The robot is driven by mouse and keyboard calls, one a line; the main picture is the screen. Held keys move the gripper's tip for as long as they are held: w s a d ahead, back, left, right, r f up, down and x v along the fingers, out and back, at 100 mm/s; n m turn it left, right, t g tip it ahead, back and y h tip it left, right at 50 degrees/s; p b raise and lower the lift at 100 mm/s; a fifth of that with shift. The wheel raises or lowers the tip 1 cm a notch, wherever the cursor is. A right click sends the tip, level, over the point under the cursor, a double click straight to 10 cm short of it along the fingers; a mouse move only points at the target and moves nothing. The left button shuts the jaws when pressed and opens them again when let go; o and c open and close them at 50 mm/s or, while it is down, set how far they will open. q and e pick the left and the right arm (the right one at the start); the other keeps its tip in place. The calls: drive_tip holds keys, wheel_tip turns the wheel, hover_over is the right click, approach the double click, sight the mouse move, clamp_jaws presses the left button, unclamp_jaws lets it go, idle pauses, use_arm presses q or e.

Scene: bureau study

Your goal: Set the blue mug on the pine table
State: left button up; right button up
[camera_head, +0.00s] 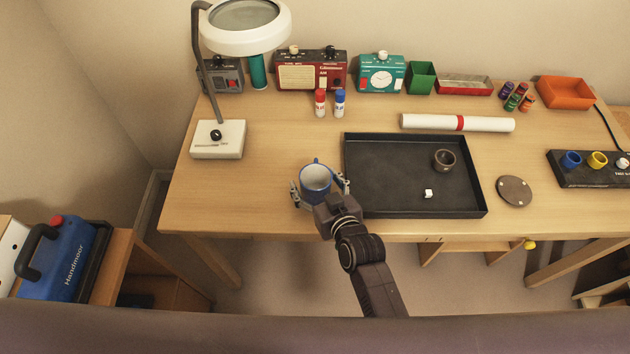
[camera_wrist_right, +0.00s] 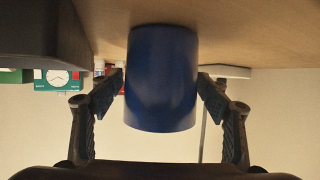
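The blue mug (camera_head: 314,184) is upright at the front edge of the pine table (camera_head: 270,150), left of the black tray. My right gripper (camera_head: 320,187) reaches in from the front, with its fingers on either side of the mug. In the right wrist view the mug (camera_wrist_right: 161,80) fills the space between the fingertips, which lie close to its sides. I cannot tell whether they press on it, or whether its base rests on the tabletop. My left gripper is not in view.
The black tray (camera_head: 388,206) holds a dark cup (camera_head: 444,160) and a small white piece (camera_head: 428,194). A magnifier lamp base (camera_head: 218,145) stands at the left. A rolled paper (camera_head: 430,122) and radios line the back. Bare wood lies left of and behind the mug.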

drive_tip(key=shift+r, duration=0.1)
drive_tip(key=v, duration=1.2)
drive_tip(key=shift+r, duration=0.15)
